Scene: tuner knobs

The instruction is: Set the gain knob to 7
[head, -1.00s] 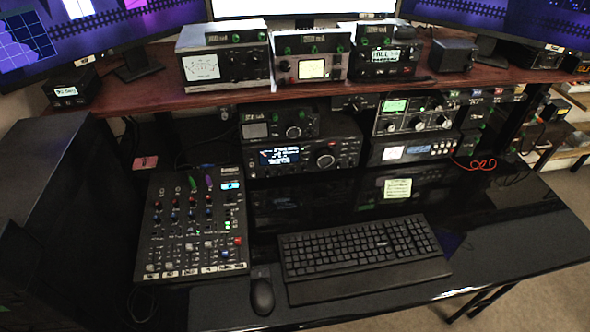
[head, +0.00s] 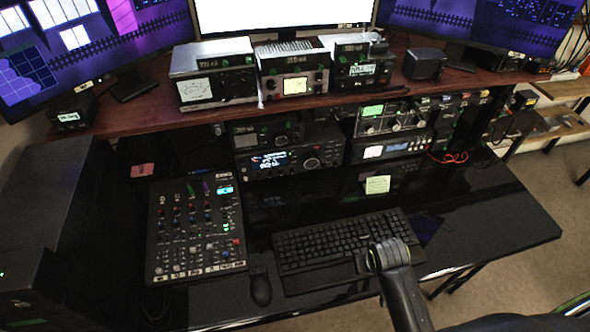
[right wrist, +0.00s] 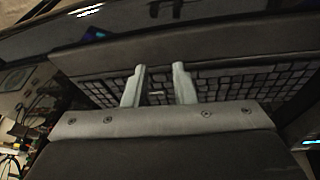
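Several devices with knobs are in the head view; their labels are too small to read, so I cannot tell which knob is the gain knob. A mixer (head: 196,228) with rows of small knobs lies left on the desk. A radio (head: 276,162) with a lit display and a large knob (head: 311,163) stands at the middle back. My right gripper (head: 388,252) is above the right front of the keyboard. In the right wrist view, its two fingers (right wrist: 158,82) are apart with nothing between them, so it is open and empty. My left gripper is not in view.
A black keyboard (head: 345,238) and mouse (head: 260,288) lie on the glossy desk (head: 490,225). More radios stand at right (head: 392,148) and on the red-brown shelf (head: 150,118) below the monitors. The desk's right part is clear.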

